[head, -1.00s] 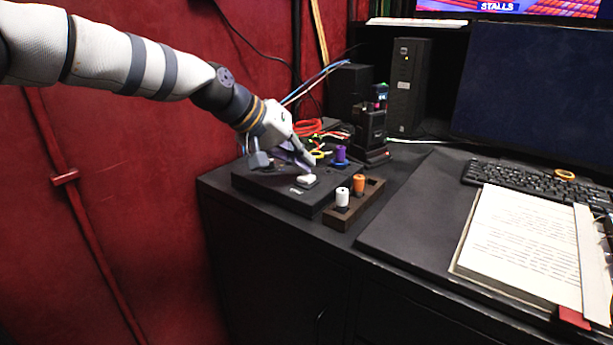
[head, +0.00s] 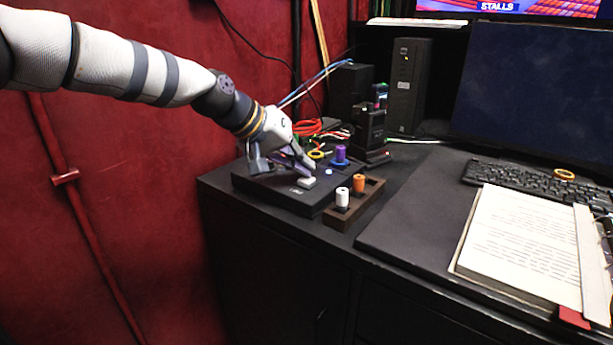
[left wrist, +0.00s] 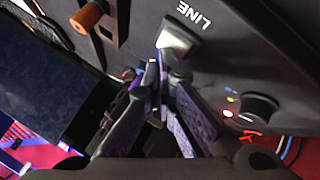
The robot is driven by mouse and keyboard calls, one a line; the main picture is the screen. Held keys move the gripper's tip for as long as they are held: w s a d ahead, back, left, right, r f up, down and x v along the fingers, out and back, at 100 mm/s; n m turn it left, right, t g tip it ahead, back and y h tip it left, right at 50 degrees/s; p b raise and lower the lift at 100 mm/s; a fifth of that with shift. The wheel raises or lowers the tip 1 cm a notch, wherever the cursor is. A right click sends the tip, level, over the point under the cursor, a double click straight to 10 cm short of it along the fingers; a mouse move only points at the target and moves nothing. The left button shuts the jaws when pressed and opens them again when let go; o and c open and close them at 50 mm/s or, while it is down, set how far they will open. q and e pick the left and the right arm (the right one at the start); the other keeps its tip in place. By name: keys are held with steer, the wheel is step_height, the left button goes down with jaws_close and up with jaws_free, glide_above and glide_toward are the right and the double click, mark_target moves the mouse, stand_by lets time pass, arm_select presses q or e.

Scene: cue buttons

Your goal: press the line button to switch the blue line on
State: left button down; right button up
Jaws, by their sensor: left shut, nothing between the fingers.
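The line button (head: 307,182) is a pale, blocky button near the front edge of a dark console (head: 268,186). In the left wrist view the button (left wrist: 178,36) is lit-looking white, beside the printed word LINE. My left gripper (head: 311,166) is shut and empty, its tips low over the console just behind the button. In the left wrist view the fingertips (left wrist: 165,70) point toward the button's near edge; I cannot tell whether they touch it. No blue line can be made out for certain. My right gripper is not in view.
A wooden tray (head: 340,217) with a white spool (head: 342,197) and an orange spool (head: 359,183) stands right of the console. A purple spool (head: 341,154) and a black device (head: 370,130) stand behind. A keyboard (head: 520,180) and an open book (head: 525,245) lie at right.

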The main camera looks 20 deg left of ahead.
arm_select(q)
steer(key=shift+r, duration=0.9)
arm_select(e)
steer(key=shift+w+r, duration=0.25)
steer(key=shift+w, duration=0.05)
arm_select(q)
step_height(320, 180, up, 5)
steer(key=shift+p, duration=0.55)
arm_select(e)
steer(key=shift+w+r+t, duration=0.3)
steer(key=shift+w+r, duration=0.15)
arm_select(q)
steer(key=shift+f, duration=0.1)
